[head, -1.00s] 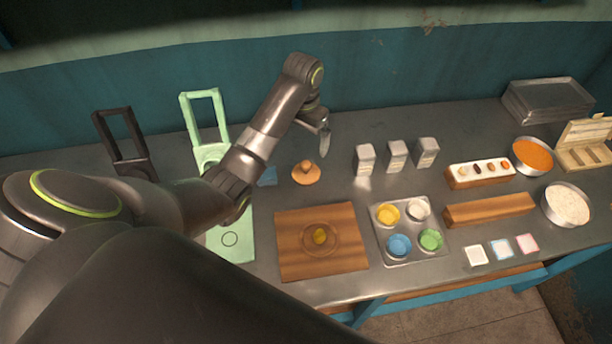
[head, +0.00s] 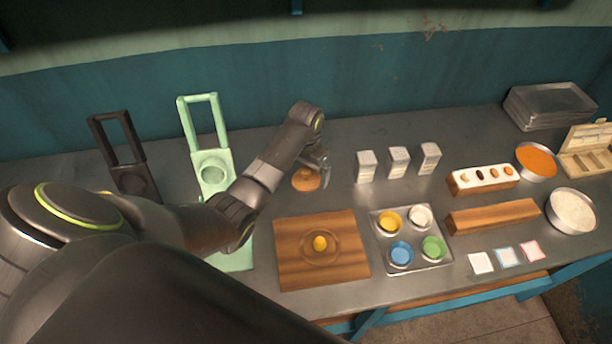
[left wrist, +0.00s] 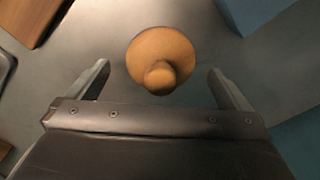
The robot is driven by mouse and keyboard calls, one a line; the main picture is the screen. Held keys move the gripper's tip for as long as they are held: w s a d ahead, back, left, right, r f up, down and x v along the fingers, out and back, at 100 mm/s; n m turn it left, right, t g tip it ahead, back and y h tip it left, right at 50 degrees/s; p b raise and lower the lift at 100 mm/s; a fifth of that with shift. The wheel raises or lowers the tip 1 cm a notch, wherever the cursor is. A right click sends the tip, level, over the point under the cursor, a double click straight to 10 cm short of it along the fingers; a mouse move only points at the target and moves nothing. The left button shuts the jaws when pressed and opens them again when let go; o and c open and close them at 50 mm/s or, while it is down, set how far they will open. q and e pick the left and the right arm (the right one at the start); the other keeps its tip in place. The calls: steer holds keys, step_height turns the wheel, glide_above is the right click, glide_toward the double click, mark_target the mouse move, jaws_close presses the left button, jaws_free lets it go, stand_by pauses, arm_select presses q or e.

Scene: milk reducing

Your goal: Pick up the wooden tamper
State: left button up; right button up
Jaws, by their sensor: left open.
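The wooden tamper (head: 306,180) is a round orange-brown disc with a knob handle. It stands on the grey metal table behind the wooden board, and my left gripper partly hides it in the head view. In the left wrist view the tamper (left wrist: 160,57) shows from above, its knob pointing toward the camera. My left gripper (left wrist: 160,78) is open, with one finger on each side of the tamper and a gap to both. In the head view my left gripper (head: 322,176) is low over the table at the tamper. My right gripper is not in view.
A wooden board (head: 290,262) with a yellow piece lies in front. A metal tray (head: 413,240) with coloured cups is to its right. Several small grey cartons (head: 398,162) stand right of the gripper. A light green press (head: 212,172) and a dark one (head: 133,178) stand left.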

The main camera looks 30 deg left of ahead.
arm_select(q)
steer(key=shift+f, duration=1)
steer(key=c, duration=1)
steer(key=shift+r, duration=0.1)
